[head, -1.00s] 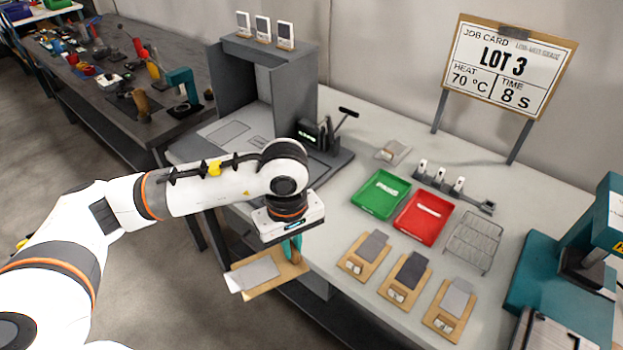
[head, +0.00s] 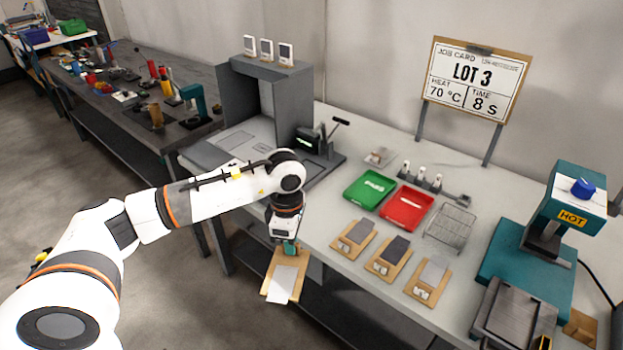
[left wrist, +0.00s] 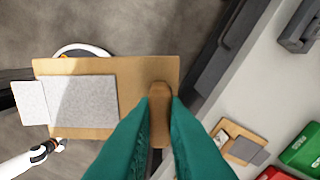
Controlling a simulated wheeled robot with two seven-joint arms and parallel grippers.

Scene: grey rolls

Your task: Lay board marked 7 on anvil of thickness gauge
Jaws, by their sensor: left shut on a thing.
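My left gripper (head: 290,247) is shut on a wooden board (head: 303,262) with grey sheet pieces (head: 284,279) lying on it. It holds the board in the air beyond the bench's front edge. In the left wrist view the teal fingers (left wrist: 160,98) stand either side of the board's brown grip (left wrist: 160,122), and the sheet (left wrist: 83,101) lies toward the board's left end, partly overhanging it. No number can be read on the board.
Several things stand on the bench: three wooden boards with sheets (head: 372,226), a green tray (head: 358,202), a red tray (head: 388,221), a wire rack (head: 463,217) and a teal hot press (head: 553,207).

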